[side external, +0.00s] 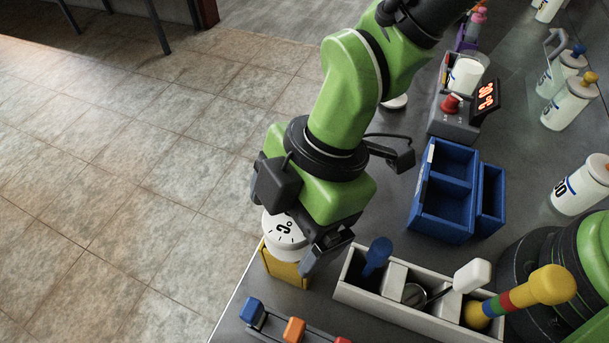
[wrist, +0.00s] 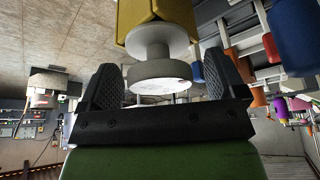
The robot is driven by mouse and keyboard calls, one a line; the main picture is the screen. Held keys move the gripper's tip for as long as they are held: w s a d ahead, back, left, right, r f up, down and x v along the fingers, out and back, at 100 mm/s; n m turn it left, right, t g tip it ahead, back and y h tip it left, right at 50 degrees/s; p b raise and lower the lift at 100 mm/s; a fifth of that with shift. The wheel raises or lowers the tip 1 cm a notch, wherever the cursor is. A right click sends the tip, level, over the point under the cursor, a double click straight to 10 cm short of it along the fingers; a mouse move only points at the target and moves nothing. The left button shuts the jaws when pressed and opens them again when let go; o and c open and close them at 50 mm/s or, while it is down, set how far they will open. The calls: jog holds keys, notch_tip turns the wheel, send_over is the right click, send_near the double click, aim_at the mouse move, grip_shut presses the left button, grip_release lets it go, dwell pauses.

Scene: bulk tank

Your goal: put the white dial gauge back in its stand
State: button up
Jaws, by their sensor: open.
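The white dial gauge (side external: 284,238) has black marks on its face and is at the yellow stand (side external: 284,271) near the table's left edge. In the wrist view the gauge (wrist: 158,76) is a round pale disc with a narrower neck and a wide collar against the yellow block (wrist: 150,12). It looks seated in the stand, though the contact itself is hidden. My gripper (side external: 292,222) is over the gauge. In the wrist view my gripper (wrist: 161,78) is open, with one finger on each side of the disc and visible gaps between.
A pale tray (side external: 383,308) with several handled tools stands right of the stand. A rail with blue, orange and red pieces (side external: 293,329) lies in front. Blue bins (side external: 445,190) stand behind the tray. The table edge is close on the left.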

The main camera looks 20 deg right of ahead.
jog(key=v, duration=1.1)
jog(key=shift+r, duration=0.2)
jog(key=shift+w+d, duration=0.1)
jog(key=shift+d, duration=0.05)
jog(key=d+r+m+t, duration=0.4)
jog(key=d+r+m, duration=0.5)
jog(key=d+m, duration=0.4)
jog(key=s+d+r+m+t+h, duration=0.1)
jog(key=s+d+m+t, duration=0.3)
jog(key=d+m, duration=0.7)
jog(key=shift+s+d+h, duration=0.2)
jog(key=shift+s+h, duration=0.5)
jog(key=shift+s, duration=0.35)
